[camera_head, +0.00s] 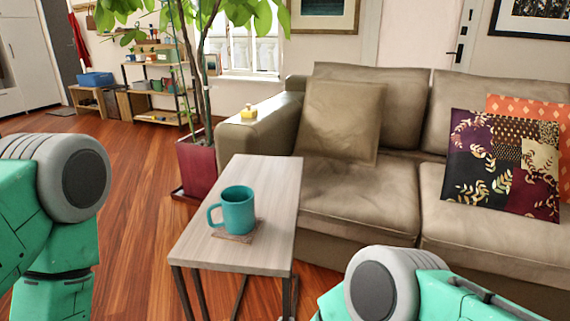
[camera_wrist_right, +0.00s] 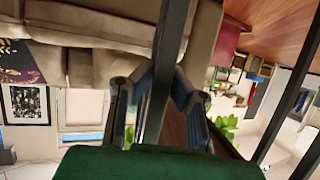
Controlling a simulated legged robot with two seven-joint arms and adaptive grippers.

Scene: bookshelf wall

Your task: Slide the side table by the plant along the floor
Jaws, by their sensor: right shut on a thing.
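The side table (camera_head: 265,186) has a pale wood top and dark thin metal legs. It stands between the sofa and the plant (camera_head: 195,168) in its dark red pot. A teal mug (camera_head: 238,210) stands upright on a small coaster (camera_head: 238,236) on the top. In the right wrist view my right gripper (camera_wrist_right: 160,92) has its fingers on either side of a dark table leg (camera_wrist_right: 172,40) and is shut on it. The head view does not show this grip. My left arm shows at the left of the head view; its gripper is out of frame.
A brown sofa (camera_head: 352,203) with cushions stands close along the table's right side. Bare wood floor (camera_head: 130,200) lies open to the left. Low wooden shelves (camera_head: 155,105) and a blue bin (camera_head: 95,79) stand at the back.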

